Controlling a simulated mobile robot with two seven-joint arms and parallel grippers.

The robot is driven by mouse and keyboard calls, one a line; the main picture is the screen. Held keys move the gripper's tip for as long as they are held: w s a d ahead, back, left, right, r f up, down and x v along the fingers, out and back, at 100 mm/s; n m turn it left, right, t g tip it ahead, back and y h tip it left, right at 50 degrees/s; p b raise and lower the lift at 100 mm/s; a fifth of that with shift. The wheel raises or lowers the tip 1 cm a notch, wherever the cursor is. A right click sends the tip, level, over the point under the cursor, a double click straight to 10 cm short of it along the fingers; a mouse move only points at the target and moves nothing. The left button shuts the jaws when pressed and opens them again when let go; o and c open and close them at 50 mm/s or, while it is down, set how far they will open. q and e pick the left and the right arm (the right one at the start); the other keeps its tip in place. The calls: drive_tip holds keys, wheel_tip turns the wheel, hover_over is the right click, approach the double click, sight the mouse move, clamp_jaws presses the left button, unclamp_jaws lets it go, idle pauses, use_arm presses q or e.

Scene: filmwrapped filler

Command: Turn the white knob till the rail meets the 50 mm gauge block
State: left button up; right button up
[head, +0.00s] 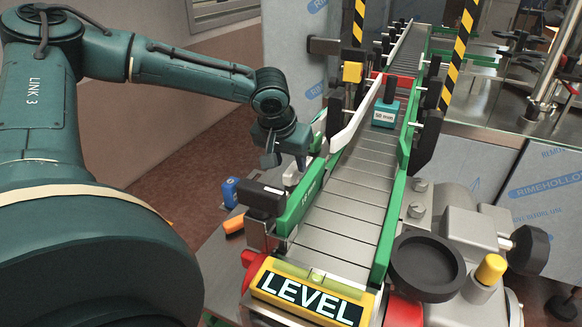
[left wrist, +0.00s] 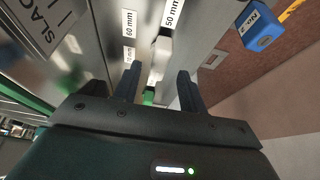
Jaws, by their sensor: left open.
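The teal gauge block (head: 385,114), its label reading about 50 mm, stands on the slatted conveyor near the right green rail (head: 405,140). The left green rail (head: 301,203) runs along the near left side, and a gap shows between the left side guide and the block. A white knob (head: 291,177) sits just below my left gripper (head: 285,161). In the left wrist view the open left gripper (left wrist: 159,72) has its fingers on either side of a white part (left wrist: 161,52), seemingly the knob. Contact cannot be told. My right gripper is out of view.
A yellow LEVEL box (head: 312,292) stands at the conveyor's near end. A black round dish (head: 427,265) and a yellow-capped post (head: 490,270) are at right. A blue object (head: 230,191) and an orange one (head: 234,226) lie at left. Labels reading 60 mm and 50 mm show in the wrist view.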

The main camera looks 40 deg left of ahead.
use_arm(q)
drive_tip(key=shift+x, duration=1.3)
drive_tip(key=shift+c, duration=0.2)
clamp_jaws()
